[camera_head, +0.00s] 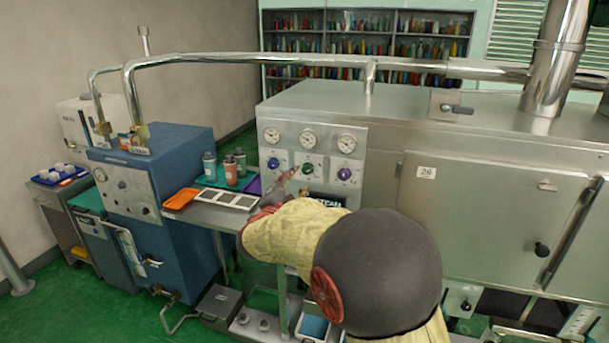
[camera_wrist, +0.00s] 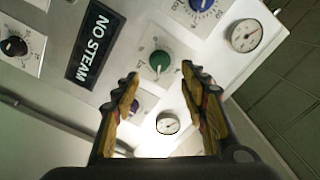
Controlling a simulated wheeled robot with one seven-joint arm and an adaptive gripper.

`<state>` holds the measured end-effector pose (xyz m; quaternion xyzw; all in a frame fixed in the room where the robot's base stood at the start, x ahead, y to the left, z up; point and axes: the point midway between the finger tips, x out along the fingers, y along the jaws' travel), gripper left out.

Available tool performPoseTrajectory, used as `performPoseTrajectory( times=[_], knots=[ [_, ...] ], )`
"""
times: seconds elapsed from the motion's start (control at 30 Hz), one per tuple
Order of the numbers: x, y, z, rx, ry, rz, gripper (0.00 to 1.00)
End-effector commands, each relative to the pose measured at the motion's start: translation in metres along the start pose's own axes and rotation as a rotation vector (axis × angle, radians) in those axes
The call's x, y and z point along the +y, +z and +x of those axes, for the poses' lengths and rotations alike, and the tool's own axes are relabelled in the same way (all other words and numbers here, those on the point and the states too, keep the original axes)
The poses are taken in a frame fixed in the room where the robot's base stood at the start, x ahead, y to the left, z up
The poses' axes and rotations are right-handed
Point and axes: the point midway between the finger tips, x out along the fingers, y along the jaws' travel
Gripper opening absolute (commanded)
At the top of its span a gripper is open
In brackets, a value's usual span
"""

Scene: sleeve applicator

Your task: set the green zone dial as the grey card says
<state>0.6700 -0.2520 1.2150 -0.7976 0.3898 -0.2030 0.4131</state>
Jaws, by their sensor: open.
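The green zone dial (camera_head: 308,168) sits between a blue dial (camera_head: 273,163) and a purple dial (camera_head: 344,174) on the steel panel. In the wrist view the green dial (camera_wrist: 159,61) lies just beyond and between my fingertips, with a printed scale around it; its exact setting is too small to read. My gripper (camera_wrist: 160,76) is open and empty, its two yellow fingers apart and pointing at the panel. In the head view my gripper (camera_head: 288,184) is just below and left of the green dial. I cannot make out a readable grey card.
Round gauges (camera_head: 308,140) sit above the dials. A NO STEAM sign (camera_wrist: 90,45) and a black knob (camera_wrist: 14,46) are nearby on the panel. A steel side shelf holds an orange tray (camera_head: 180,199), a pale sectioned tray (camera_head: 230,199) and several bottles (camera_head: 231,170).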

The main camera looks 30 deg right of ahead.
Motion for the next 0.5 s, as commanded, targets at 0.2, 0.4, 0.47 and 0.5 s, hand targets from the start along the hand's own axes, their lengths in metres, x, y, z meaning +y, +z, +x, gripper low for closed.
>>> performPoseTrajectory(
  times=[0.2,0.4,0.47,0.5],
  knots=[
    [0.003,0.001,0.035,0.001,0.002,-0.002,0.43],
    [0.001,0.001,0.059,-0.001,0.000,-0.001,0.43],
    [0.001,0.001,0.063,-0.001,0.000,-0.002,0.43],
    [0.001,0.001,0.065,-0.002,0.000,-0.002,0.43]
  ],
)
